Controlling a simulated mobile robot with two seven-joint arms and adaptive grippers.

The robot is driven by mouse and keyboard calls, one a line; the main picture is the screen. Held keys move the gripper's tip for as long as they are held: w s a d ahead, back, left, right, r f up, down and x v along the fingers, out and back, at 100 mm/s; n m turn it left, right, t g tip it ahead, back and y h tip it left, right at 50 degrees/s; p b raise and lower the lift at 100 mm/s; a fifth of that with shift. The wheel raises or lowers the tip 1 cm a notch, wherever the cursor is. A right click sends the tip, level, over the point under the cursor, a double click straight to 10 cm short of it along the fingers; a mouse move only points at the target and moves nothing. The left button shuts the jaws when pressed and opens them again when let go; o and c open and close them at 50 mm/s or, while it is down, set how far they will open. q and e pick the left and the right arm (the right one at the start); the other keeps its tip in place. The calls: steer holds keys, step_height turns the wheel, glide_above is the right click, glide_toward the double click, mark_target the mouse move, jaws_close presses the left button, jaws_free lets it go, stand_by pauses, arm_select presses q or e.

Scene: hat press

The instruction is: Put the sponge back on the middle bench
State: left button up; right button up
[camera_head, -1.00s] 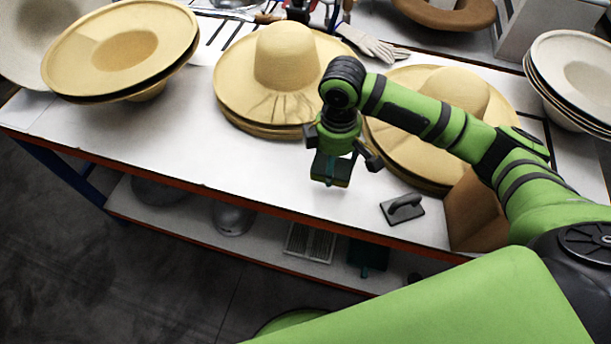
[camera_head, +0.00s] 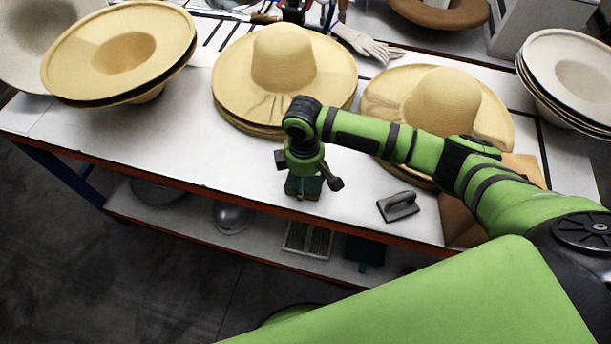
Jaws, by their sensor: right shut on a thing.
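My right gripper (camera_head: 308,179) is shut on a dark teal block, the sponge (camera_head: 303,188). The gripper points down over the front part of the white-topped bench (camera_head: 200,160), in front of the stack of straw hats. The gripper's fingers partly hide the sponge. The sponge is at or just above the bench top; I cannot tell whether it touches. My left gripper is not in view.
Straw hats (camera_head: 284,58) stand behind the gripper, with more hats (camera_head: 440,98) to the right under my arm. A dark grey handled tool (camera_head: 398,206) lies right of the gripper. A white glove (camera_head: 366,44) lies behind. The bench top left of the gripper is clear.

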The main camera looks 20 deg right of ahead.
steer(key=shift+f, duration=0.2)
steer(key=o, duration=1)
steer(key=shift+r, duration=0.1)
step_height(320, 180, up, 12)
steer(key=shift+w+a+r+b, duration=0.1)
steer(key=shift+r+b, duration=0.05)
steer(key=shift+b, duration=0.6)
